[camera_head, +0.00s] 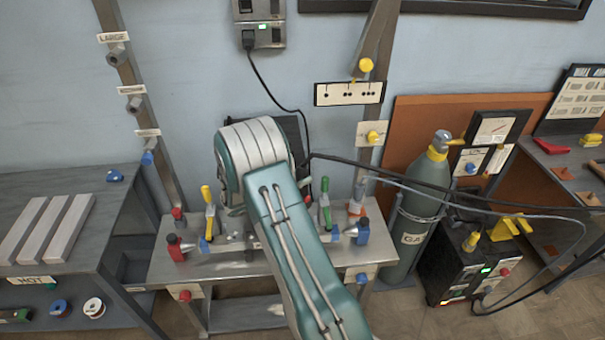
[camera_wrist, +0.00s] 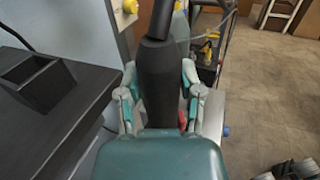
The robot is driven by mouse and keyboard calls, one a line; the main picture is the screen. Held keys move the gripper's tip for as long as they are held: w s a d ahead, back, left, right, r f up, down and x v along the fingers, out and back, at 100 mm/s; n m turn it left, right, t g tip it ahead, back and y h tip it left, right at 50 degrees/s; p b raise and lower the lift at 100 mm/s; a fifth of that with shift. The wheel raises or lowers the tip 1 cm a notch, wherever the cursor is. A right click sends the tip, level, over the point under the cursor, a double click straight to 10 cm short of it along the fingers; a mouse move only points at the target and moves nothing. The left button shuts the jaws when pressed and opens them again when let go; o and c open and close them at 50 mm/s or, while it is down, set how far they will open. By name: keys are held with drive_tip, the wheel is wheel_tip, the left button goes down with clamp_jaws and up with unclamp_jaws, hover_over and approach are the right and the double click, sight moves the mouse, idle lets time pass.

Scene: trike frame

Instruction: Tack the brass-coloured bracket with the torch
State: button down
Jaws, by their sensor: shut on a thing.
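My gripper (camera_wrist: 158,72) shows in the wrist view, its two fingers shut on a black torch (camera_wrist: 157,92). The torch's thick dark body stands between the fingers and its narrower part runs up out of the top of the picture. Its tip is out of view. In the head view my teal arm covers the middle of the steel welding table (camera_head: 190,268) and hides the gripper and the torch. I cannot make out the brass-coloured bracket in either view; part of the table top is behind my arm.
Clamps with yellow (camera_head: 207,195) and green (camera_head: 325,200) handles stand on the table. A gas cylinder (camera_head: 415,215) and a black welding machine (camera_head: 465,265) are to the right, with cables crossing there. A dark shelf with an open black holder (camera_wrist: 45,82) lies left in the wrist view.

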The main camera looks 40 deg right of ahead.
sight(302, 166)
drive_tip(key=shift+d, duration=0.65)
drive_tip(key=shift+a, duration=0.7)
drive_tip(key=shift+d, duration=0.1)
drive_tip(key=shift+d, duration=0.15)
drive_tip(key=shift+f, duration=0.45)
idle(1.1)
drive_tip(key=shift+r, duration=0.15)
drive_tip(key=shift+r, duration=3.5)
drive_tip(key=shift+f, duration=0.1)
